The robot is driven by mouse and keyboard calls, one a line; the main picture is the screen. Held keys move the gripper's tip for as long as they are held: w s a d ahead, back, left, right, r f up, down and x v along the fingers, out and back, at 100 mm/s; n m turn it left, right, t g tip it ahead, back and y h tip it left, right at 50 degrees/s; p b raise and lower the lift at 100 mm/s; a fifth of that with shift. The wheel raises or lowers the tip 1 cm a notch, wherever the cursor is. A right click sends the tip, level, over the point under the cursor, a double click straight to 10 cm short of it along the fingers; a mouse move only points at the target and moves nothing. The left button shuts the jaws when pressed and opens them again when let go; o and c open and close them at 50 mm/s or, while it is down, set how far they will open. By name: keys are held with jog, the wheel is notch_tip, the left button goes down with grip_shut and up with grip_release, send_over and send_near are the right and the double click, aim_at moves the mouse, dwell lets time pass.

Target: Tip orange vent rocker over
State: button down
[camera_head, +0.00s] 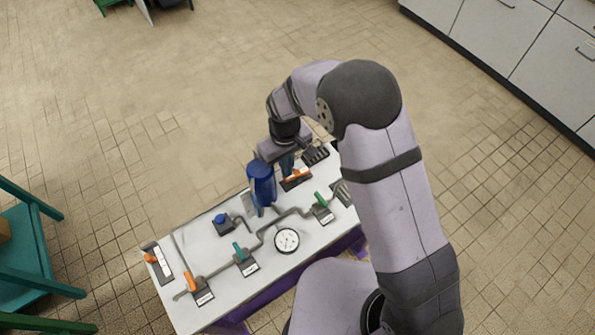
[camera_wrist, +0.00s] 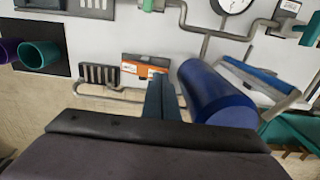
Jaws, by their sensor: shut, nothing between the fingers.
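An orange rocker (camera_head: 297,174) sits in a dark plate with a white label on the far part of the white panel, just beside the tip of my gripper (camera_head: 287,165). The label is too small to read. In the wrist view the rocker (camera_wrist: 141,69) lies just beyond the fingertips (camera_wrist: 161,80), and the fingers cover its right end. My gripper is shut with nothing in it and points down at the panel. I cannot tell whether the fingertips touch the rocker.
A blue cylinder (camera_head: 261,182) stands close beside the fingers. Grey pipes, a round gauge (camera_head: 287,240), a green lever (camera_head: 321,200), a teal lever (camera_head: 239,252) and an orange lever (camera_head: 196,283) are on the panel (camera_head: 190,243). A slotted vent (camera_wrist: 99,75) is left of the rocker.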

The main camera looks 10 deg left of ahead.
jog(key=shift+f, duration=0.25)
jog(key=shift+f+b, duration=0.9)
jog(key=shift+f, duration=0.3)
jog(key=shift+s+f, duration=0.1)
notch_tip(320, 180, up, 9)
jog(key=p, duration=0.6)
jog(key=shift+f+p, duration=0.15)
jog(key=shift+p, duration=0.15)
dwell(0.6)
